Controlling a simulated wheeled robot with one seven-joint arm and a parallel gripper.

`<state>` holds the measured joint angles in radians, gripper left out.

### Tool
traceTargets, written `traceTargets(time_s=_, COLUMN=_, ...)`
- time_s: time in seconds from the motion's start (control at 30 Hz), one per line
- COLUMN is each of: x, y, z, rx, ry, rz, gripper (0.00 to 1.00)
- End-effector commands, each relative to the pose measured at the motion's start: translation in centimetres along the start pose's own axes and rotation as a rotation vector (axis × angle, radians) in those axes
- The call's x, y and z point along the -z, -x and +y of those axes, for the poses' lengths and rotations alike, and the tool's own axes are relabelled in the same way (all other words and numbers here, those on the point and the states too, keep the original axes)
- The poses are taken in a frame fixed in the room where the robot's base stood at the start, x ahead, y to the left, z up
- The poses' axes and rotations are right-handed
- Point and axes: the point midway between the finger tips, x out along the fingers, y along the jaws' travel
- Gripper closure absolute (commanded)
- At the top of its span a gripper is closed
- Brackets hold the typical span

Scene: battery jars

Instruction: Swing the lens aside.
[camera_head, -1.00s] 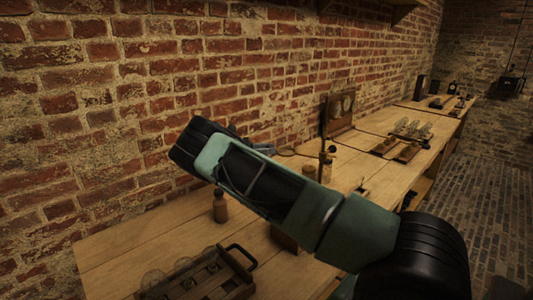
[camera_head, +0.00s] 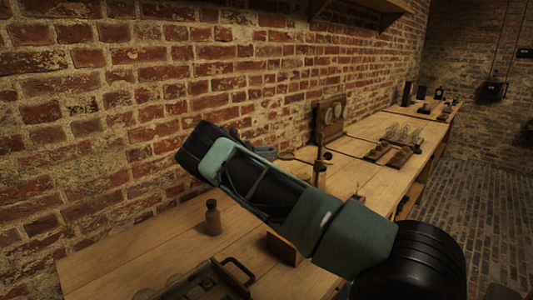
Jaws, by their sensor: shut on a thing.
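My green and black arm crosses the middle of the view and hides much of the bench. Only a small blue-grey part of my gripper (camera_head: 264,152) shows beyond the arm; its fingertips are not clear. A thin, pale, flat round shape, seemingly the lens (camera_head: 289,157), lies just right of it, seen nearly edge-on. The gripper appears shut at the lens's edge. A dark upright post (camera_head: 320,172) with a small brass-coloured knob stands right of the lens, partly hidden below by my arm.
A brown bottle (camera_head: 212,218) stands on the wooden bench (camera_head: 120,262) at left. A handled tray (camera_head: 225,283) is cut off at the bottom. A wooden block (camera_head: 284,248) sits by my arm. A panel with dials (camera_head: 331,120) stands near the brick wall. Glass jars (camera_head: 403,135) stand farther back.

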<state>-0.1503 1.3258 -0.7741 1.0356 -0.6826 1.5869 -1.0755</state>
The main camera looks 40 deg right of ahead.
Motion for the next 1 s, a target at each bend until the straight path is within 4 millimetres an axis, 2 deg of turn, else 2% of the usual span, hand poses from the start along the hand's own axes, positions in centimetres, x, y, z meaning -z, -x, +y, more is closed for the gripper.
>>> traceTargets(time_s=0.07, x=0.2, y=-0.8, z=-0.3, rx=0.022, ry=0.006, rz=-0.005, gripper=1.00)
traceTargets(time_s=0.1, x=0.2, y=-0.8, z=-0.3, rx=0.022, ry=0.007, rz=-0.005, gripper=0.62)
traceTargets(time_s=0.33, x=0.3, y=-0.7, z=-0.3, rx=0.025, ry=0.007, rz=-0.004, gripper=0.62)
traceTargets(time_s=0.47, x=0.5, y=0.4, z=-0.3, rx=0.023, ry=0.006, rz=-0.003, gripper=0.62)
traceTargets(time_s=0.8, x=0.6, y=7.4, z=0.1, rx=0.004, ry=0.000, rz=-0.001, gripper=0.62)
traceTargets(time_s=1.0, x=0.5, y=10.1, z=0.2, rx=0.000, ry=-0.001, rz=-0.003, gripper=0.62)
